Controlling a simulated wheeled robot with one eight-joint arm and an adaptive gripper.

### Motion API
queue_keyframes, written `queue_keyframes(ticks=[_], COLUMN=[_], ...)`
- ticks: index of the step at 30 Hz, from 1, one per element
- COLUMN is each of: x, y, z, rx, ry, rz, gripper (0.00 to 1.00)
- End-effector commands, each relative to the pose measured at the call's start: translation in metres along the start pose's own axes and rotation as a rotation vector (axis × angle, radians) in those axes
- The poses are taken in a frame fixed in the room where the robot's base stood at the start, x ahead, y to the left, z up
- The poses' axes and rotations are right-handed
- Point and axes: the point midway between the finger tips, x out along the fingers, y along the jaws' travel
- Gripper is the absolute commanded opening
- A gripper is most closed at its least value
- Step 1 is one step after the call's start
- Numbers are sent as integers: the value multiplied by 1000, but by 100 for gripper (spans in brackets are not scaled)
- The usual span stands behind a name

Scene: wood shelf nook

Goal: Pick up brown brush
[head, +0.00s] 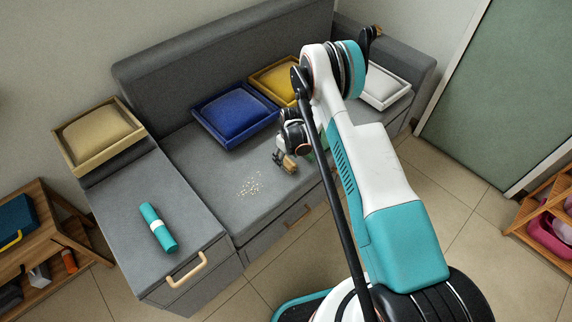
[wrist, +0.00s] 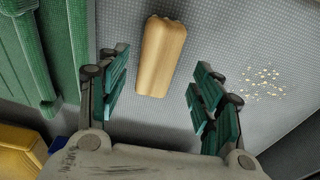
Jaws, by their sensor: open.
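The brown brush (wrist: 161,55) is a tan, wooden-looking block lying on the grey seat in the wrist view. In the head view it shows as a small tan shape (head: 289,164) on the sofa seat. My gripper (wrist: 158,88) is open, its two green-padded fingers spread on either side of the brush's near end. The brush lies just ahead of and between the fingertips, with clear gaps on both sides. In the head view my gripper (head: 281,157) is right at the brush and partly covers it.
Pale crumbs (head: 250,185) lie on the seat left of the brush. Blue (head: 235,113), yellow (head: 272,78) and white (head: 384,86) cushioned trays line the seat. A green one (wrist: 35,60) stands close beside my gripper. A teal roll (head: 158,228) lies on the left section.

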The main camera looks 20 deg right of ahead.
Motion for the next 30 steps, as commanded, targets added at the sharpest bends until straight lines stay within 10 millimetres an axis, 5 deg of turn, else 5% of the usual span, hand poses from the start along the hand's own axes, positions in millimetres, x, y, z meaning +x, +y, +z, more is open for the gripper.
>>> queue_keyframes(ticks=[9, 17, 24, 30], x=[44, 45, 45, 45], y=[4, 3, 3, 3], z=[2, 2, 2, 2], rx=[0, 0, 0, 0], ry=[0, 0, 0, 0], rz=[0, 0, 0, 0], gripper=[60, 60, 10, 10])
